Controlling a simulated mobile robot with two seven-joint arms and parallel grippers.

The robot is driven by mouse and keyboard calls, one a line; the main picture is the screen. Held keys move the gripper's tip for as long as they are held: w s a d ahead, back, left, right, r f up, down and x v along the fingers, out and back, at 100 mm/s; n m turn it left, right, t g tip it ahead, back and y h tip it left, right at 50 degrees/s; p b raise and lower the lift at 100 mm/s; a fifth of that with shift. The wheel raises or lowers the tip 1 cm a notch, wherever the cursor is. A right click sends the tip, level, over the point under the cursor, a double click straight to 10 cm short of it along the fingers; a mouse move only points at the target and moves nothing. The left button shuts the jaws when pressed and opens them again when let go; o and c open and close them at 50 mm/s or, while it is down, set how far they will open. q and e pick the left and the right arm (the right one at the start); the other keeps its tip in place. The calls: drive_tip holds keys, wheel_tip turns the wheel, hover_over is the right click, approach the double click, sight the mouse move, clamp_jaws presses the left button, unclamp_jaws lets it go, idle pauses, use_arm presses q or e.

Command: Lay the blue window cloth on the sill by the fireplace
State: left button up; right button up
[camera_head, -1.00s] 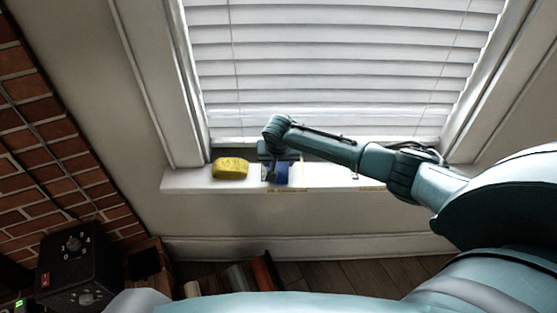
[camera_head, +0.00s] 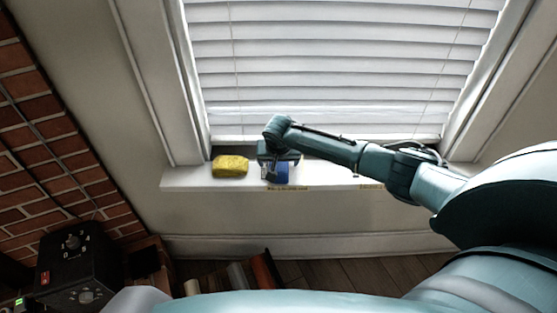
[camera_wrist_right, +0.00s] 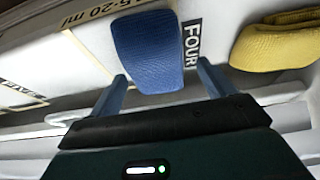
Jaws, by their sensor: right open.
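The blue window cloth (camera_head: 282,172) lies on the white window sill (camera_head: 330,178), just right of a yellow sponge-like block (camera_head: 230,166). In the right wrist view the blue cloth (camera_wrist_right: 147,50) is a folded, textured pad lying on the sill (camera_wrist_right: 215,15) between and beyond the fingertips. My right gripper (camera_head: 270,172) is over the cloth from above, and in the head view it hides part of it. In the wrist view its two fingers (camera_wrist_right: 165,82) are spread wide, with nothing visibly clamped. My left gripper is not in view.
The yellow block also shows in the wrist view (camera_wrist_right: 280,40), close to the right finger. Lettered labels mark the sill. Closed blinds (camera_head: 330,70) rise behind it. A brick fireplace wall (camera_head: 50,140) and a black box with knobs (camera_head: 75,262) are at left.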

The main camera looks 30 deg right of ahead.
drive_tip(key=shift+r, duration=0.25)
drive_tip(key=p+v, duration=0.2)
drive_tip(key=v, duration=1)
drive_tip(key=shift+s+r, duration=0.15)
drive_tip(key=shift+r, duration=0.15)
